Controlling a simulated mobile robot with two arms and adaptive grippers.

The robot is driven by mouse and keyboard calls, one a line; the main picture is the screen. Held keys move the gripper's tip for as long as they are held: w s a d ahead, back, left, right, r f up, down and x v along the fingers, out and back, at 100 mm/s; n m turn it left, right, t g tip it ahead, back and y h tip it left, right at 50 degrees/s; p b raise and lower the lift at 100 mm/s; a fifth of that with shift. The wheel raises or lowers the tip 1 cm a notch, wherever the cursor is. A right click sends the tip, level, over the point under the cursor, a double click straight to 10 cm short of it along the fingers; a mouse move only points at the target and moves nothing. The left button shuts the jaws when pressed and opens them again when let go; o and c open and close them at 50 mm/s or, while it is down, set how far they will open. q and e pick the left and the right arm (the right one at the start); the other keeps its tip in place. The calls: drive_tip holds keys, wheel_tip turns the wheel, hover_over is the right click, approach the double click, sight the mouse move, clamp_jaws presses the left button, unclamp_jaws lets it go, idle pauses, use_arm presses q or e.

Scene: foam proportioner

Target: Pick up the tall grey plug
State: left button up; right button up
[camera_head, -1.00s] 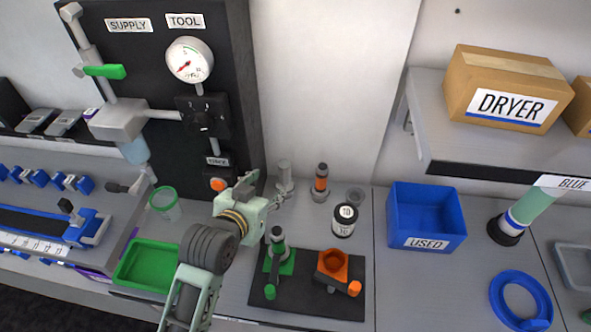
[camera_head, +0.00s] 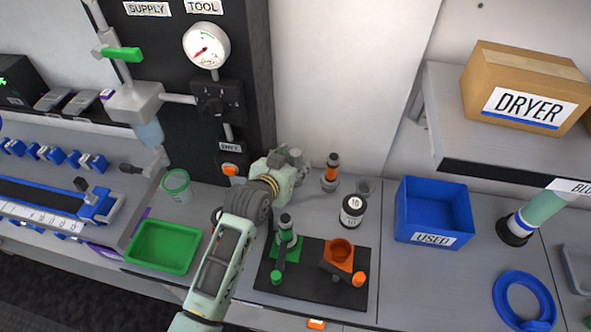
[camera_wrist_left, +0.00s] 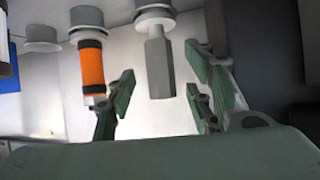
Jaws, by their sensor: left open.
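The tall grey plug (camera_head: 296,156) stands at the back of the bench, partly hidden behind my left gripper (camera_head: 286,160) in the head view. In the left wrist view the grey plug (camera_wrist_left: 160,62) shows as a plain grey shaft on a wider round base. My left gripper (camera_wrist_left: 163,95) is open there, one finger on each side of the plug's line, with nothing gripped. My right gripper is not in view.
An orange-banded plug (camera_head: 331,172) stands close to the right of the grey plug. A black-and-white labelled jar (camera_head: 352,210), a small grey cup (camera_head: 365,187) and a blue USED bin (camera_head: 432,212) stand further right. A black mat (camera_head: 310,288) with green and orange fixtures lies in front.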

use_arm(q)
drive_tip(key=shift+x, duration=1.6)
drive_tip(key=shift+r, duration=0.1)
drive_tip(key=shift+c, duration=0.5)
clamp_jaws()
